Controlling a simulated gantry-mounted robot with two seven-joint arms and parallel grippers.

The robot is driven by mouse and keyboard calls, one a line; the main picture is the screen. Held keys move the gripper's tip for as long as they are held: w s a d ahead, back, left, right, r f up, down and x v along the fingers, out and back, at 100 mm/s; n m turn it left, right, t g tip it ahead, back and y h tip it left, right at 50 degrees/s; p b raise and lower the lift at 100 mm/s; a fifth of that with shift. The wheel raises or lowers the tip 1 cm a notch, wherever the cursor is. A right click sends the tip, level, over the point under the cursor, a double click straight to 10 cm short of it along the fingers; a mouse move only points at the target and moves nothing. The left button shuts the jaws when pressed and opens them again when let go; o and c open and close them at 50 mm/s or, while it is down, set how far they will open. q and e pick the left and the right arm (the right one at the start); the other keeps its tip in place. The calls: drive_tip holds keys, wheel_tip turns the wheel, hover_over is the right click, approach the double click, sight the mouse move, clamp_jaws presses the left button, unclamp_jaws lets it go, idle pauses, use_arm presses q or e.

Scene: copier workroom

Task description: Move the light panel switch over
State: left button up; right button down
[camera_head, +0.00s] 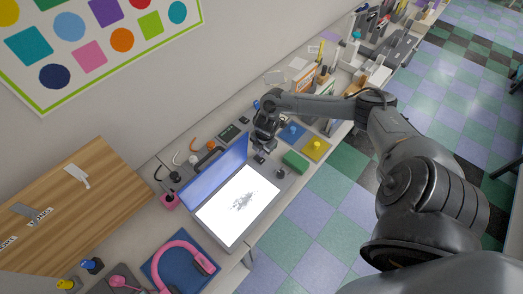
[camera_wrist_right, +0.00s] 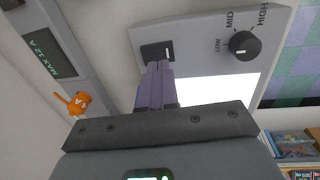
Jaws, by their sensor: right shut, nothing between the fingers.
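The light panel (camera_head: 218,228) lies on the bench in the head view, its surface glowing white with a grey mottled patch in the middle. In the right wrist view, one end of the panel (camera_wrist_right: 190,37) carries a small black rocker switch (camera_wrist_right: 157,50) and a round black knob (camera_wrist_right: 243,45) marked LOW, MID and HIGH. My right gripper (camera_head: 260,157) is over that end. Its shut, empty fingers (camera_wrist_right: 156,66) point at the switch's lower edge; I cannot tell whether they touch it. My left gripper is not in view.
A blue upright board (camera_head: 214,175) stands along the panel's back edge. A green block (camera_head: 295,161), a yellow pad (camera_head: 316,149) and a blue pad (camera_head: 293,132) lie nearby. Pink headphones (camera_head: 183,246) lie at the front left. A strip marked MAX 12 A (camera_wrist_right: 42,47) lies beside the panel.

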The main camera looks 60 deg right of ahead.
sight(264, 161)
wheel_tip(264, 161, up, 10)
drive_tip(key=s+b, duration=0.1)
drive_tip(key=b, duration=0.2)
drive_tip(key=shift+a, duration=0.15)
drive_tip(key=b, duration=0.2)
drive_tip(key=w+b, duration=0.1)
drive_tip(key=b, duration=0.1)
drive_tip(key=shift+w+d+r, duration=0.1)
drive_tip(key=shift+d+r, duration=0.05)
drive_tip(key=shift+d, duration=0.2)
idle(0.3)
